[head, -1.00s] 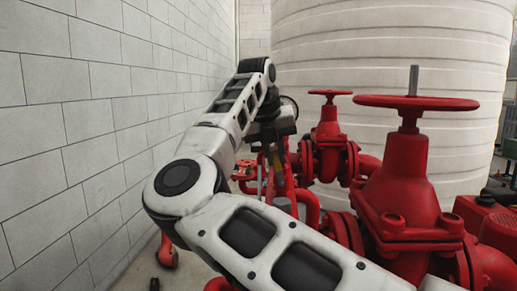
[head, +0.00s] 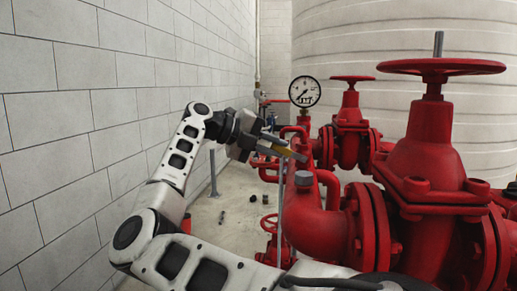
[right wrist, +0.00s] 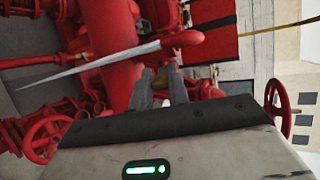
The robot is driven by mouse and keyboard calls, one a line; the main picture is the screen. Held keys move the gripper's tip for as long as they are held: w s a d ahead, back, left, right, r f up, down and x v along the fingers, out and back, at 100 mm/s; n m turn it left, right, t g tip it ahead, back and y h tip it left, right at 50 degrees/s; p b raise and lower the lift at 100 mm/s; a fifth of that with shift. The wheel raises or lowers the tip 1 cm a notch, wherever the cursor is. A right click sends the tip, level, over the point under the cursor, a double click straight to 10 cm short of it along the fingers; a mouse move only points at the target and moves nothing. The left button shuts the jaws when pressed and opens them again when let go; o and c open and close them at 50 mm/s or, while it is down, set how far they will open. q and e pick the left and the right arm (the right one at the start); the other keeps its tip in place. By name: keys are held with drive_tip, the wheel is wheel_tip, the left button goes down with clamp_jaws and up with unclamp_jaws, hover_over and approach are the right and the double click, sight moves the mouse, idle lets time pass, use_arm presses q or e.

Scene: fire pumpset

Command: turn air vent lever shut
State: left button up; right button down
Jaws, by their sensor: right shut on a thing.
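My right gripper (head: 276,146) reaches in over the red pipework in the head view, left of the pressure gauge. A narrow yellow piece (head: 284,151) shows at its fingers. My left gripper is not in view.
A pressure gauge (head: 304,91) stands on the red pipe (head: 315,218). A large red gate valve with a handwheel (head: 442,67) is at right, a smaller one (head: 351,78) behind. A block wall (head: 70,120) bounds the left. A pale tank (head: 410,40) fills the back.

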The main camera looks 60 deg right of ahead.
use_arm(q)
drive_tip(key=b, duration=0.1)
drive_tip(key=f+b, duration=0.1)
drive_tip(key=b, duration=0.1)
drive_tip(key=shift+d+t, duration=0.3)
use_arm(e)
drive_tip(key=f+g, duration=0.1)
drive_tip(key=f+n+g+h, duration=0.1)
drive_tip(key=f+g+h, duration=0.1)
drive_tip(key=shift+w+n+g, duration=0.3)
drive_tip(key=shift+g, duration=0.1)
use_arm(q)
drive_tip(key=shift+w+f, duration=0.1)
use_arm(e)
drive_tip(key=shift+f, duration=0.1)
drive_tip(key=c, duration=1.3)
unclamp_jaws()
drive_tip(key=shift+c, duration=0.2)
